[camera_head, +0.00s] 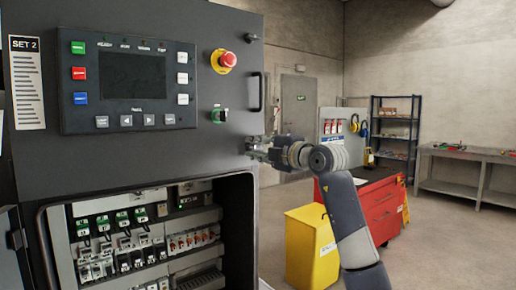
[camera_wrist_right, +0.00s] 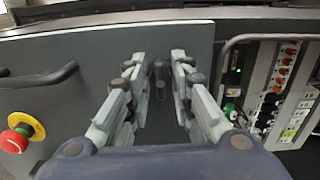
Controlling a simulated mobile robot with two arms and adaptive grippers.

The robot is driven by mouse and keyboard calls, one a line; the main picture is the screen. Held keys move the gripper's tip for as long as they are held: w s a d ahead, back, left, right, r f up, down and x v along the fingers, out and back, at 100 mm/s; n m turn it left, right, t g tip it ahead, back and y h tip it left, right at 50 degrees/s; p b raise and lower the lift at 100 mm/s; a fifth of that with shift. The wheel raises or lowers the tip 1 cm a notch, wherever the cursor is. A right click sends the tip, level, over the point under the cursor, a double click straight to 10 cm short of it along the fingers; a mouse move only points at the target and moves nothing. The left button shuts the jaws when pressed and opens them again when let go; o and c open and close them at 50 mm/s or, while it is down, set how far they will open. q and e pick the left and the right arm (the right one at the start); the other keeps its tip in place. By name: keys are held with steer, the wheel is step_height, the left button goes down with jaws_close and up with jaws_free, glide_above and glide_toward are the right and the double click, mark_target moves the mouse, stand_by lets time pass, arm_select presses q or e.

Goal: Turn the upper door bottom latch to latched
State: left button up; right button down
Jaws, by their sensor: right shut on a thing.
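The upper door (camera_head: 150,165) is the dark panel with the screen, and it looks closed. My right gripper (camera_head: 256,148) is at the door's lower right edge, and its arm comes in from the right. My left gripper is not in view.
Below is an open bay with breakers (camera_head: 125,250). A yellow bin (camera_head: 311,245) and red cabinet (camera_head: 380,208) stand to the right.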

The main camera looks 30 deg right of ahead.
stand_by(0.3)
steer(key=c, duration=1.4)
jaws_free()
steer(key=s+d, duration=0.1)
steer(key=s, duration=1.1)
